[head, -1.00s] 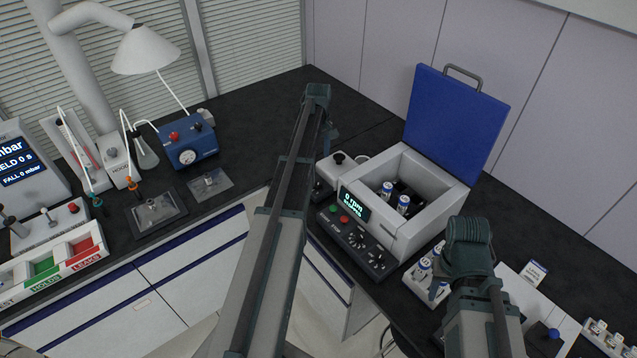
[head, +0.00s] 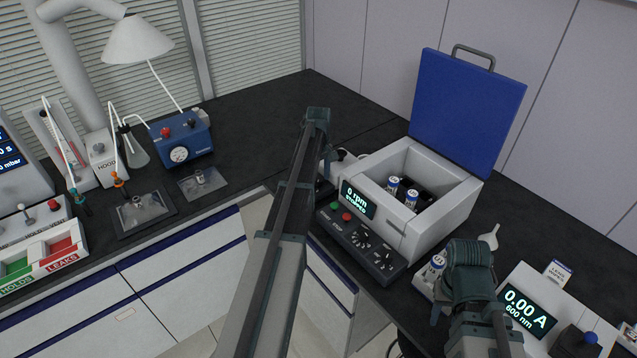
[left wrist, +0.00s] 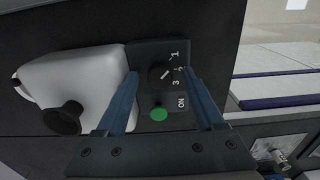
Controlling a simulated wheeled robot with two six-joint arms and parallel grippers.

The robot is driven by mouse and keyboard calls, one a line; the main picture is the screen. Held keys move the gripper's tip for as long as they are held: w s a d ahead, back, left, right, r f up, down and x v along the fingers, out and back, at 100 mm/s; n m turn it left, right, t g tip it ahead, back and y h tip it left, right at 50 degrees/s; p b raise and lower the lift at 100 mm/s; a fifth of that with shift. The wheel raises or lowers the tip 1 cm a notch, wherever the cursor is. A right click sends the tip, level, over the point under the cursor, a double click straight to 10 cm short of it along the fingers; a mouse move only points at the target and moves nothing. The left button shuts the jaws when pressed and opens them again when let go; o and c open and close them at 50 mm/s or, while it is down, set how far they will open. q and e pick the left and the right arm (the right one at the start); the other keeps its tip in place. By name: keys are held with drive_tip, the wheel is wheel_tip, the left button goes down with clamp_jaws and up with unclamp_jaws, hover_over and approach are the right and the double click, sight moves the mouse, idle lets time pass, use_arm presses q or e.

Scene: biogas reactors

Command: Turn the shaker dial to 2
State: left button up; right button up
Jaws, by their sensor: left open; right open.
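The shaker dial (left wrist: 158,76) is a small black knob on a dark panel marked 1, 2 and 3, in the left wrist view. A white mark on it points toward the numbers; I cannot tell exactly which one. My left gripper (left wrist: 160,82) is open, one blue finger on each side of the dial; contact is not clear. In the head view the left gripper (head: 325,155) is over the white shaker (head: 347,158), which my arm partly hides. My right gripper (head: 468,262) is at the lower right, its fingers hard to make out, away from the dial.
A green ON button (left wrist: 158,113) sits beside the dial. A black knob (left wrist: 64,118) stands on the shaker's white body. An open box with a blue lid (head: 467,110) reading 0 rpm stands to the right. A photometer (head: 527,308) is at the lower right.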

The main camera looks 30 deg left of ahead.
use_arm(q)
clamp_jaws()
idle(0.4)
drive_tip(key=shift+m, duration=0.4)
drive_tip(key=m, duration=0.3)
drive_tip(key=shift+m, duration=2.5)
